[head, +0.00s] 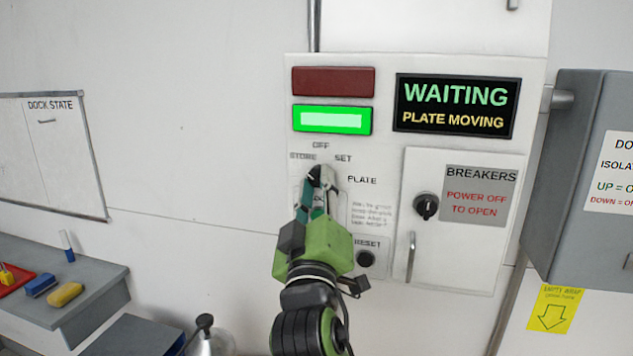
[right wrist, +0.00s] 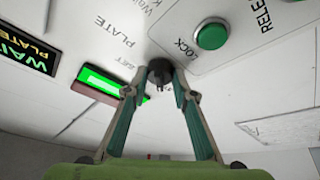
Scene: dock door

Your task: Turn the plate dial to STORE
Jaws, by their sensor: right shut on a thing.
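The plate dial is a black knob (right wrist: 160,70) between my fingertips in the right wrist view. In the head view it is mostly hidden behind my right gripper (head: 317,185), below the printed labels STORE, OFF and SET. My right gripper reaches up from below and is shut on the dial, with one finger on each side in the right wrist view. I cannot tell which label the dial points at. The display (head: 457,106) reads WAITING and PLATE MOVING. My left gripper is not in view.
A lit green lamp (head: 332,120) sits under a dark red one (head: 333,81). The black RESET button (head: 366,259) is close to my gripper. Right of it is the breaker door (head: 462,252) with a knob and handle. A grey box (head: 577,170) juts out at right.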

